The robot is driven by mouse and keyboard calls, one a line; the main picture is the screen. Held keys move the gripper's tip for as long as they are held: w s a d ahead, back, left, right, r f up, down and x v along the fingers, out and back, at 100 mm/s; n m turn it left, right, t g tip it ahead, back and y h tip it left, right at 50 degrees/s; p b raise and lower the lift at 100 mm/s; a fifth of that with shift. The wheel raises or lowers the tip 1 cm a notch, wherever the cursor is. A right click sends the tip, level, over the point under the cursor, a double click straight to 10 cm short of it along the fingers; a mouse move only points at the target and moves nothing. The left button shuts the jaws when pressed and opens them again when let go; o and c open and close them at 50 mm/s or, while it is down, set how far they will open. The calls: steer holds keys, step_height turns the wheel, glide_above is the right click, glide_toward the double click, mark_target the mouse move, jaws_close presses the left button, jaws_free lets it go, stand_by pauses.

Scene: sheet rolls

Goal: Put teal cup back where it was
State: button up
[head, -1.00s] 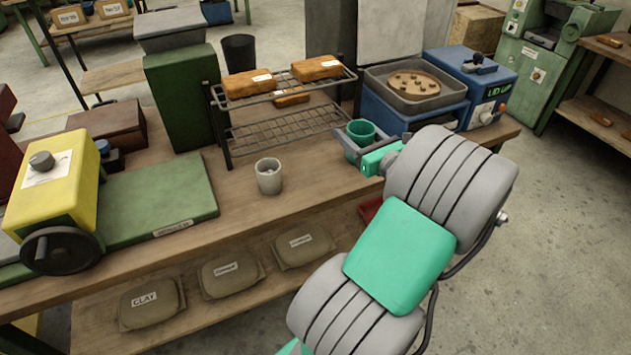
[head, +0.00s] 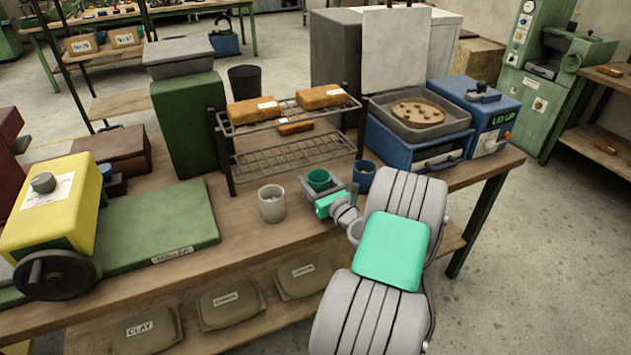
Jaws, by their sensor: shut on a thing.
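The teal cup (head: 319,179) is upright between the jaws of my gripper (head: 322,189), which is shut on it. The gripper is over the workbench (head: 232,232), in front of the wire rack's right end. I cannot tell whether the cup's base touches the bench, as the gripper hides its lower part. A pale grey cup (head: 271,203) stands on the bench just left of the gripper. A dark blue cup (head: 363,176) stands just to its right, partly behind my wrist.
The wire rack (head: 290,152) holds orange-brown blocks (head: 321,97) close behind. A blue machine (head: 418,150) with a grey tray stands at back right. A green slab roller bed (head: 140,225) lies left. Some bare bench shows in front of the cups.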

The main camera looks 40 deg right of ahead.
steer(key=shift+r, duration=0.15)
steer(key=o, duration=1.4)
steer(key=shift+f, duration=0.2)
steer(key=shift+r, duration=0.15)
steer(key=shift+s, duration=0.25)
steer(key=b+v, duration=0.2)
steer(key=v, duration=0.8)
steer(key=shift+s, duration=0.35)
steer(key=shift+s+a, duration=0.2)
steer(key=shift+s, duration=0.25)
